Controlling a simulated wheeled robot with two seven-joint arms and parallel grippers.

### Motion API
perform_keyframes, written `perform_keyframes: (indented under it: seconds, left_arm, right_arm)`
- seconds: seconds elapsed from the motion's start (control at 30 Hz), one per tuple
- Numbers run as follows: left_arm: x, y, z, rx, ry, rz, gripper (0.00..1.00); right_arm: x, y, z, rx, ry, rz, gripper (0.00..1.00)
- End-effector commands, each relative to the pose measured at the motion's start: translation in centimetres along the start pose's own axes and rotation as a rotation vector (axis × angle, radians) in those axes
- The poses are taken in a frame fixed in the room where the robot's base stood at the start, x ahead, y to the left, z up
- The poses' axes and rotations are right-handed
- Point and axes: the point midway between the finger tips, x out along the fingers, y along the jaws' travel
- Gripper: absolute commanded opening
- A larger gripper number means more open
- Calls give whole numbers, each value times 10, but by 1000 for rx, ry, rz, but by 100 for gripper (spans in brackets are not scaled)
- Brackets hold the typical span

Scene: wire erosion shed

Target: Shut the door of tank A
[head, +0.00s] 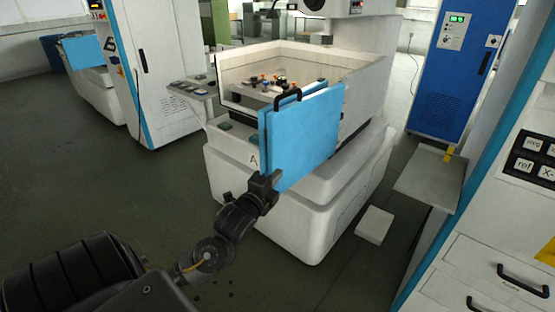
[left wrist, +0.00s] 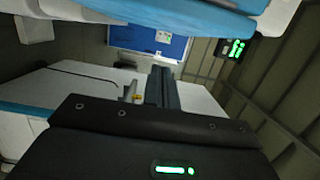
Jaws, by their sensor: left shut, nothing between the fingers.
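Tank A (head: 232,72) is the open white tank on the machine in the middle of the head view, with its letter label (head: 254,159) on the front. Its blue door (head: 305,130) stands open, swung out from the tank towards me, with a black handle (head: 288,97) at its upper left. My left gripper (head: 266,181) is shut and empty at the lower left corner of the door. Whether it touches the door I cannot tell. The left wrist view shows its closed fingers (left wrist: 160,86), with a blue panel, seemingly the door (left wrist: 190,16), across the top. My right gripper is out of view.
Small parts (head: 268,82) lie inside the tank. A blue cabinet (head: 445,80) stands behind at right, with a grey shelf (head: 428,180) nearer. A white drawer unit (head: 490,272) is at the right edge. The dark floor left of the machine is clear.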

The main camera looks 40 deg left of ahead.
Motion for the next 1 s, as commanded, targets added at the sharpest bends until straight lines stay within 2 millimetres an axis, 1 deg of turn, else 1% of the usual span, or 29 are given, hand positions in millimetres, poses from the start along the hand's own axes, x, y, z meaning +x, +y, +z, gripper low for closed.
perform_keyframes:
  seconds: [0.03, 0.1, 0.2, 0.33, 0.4, 0.5, 0.6, 0.7, 1.0]
  left_arm:
    - [11, -4, 0, 2, -2, -2, 0]
    - [26, -4, 0, 1, -2, -2, 0]
    - [48, -4, 1, 1, -2, -2, 0]
    - [71, -4, 2, 0, -2, -1, 0]
    - [71, -3, 15, 5, -3, 2, 0]
    - [74, -2, 27, 3, -3, 2, 0]
    - [76, -1, 34, 2, -1, 1, 0]
    - [76, 0, 38, 0, 0, 1, 0]
    - [77, 0, 39, -1, 0, 0, 0]
  right_arm:
    - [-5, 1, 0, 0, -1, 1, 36]
    - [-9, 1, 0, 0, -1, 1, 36]
    - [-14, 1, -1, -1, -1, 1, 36]
    - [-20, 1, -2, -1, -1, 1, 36]
    - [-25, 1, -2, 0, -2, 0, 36]
    - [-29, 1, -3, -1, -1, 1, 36]
    - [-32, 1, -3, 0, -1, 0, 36]
    - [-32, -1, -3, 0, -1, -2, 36]
    - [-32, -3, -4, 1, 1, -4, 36]
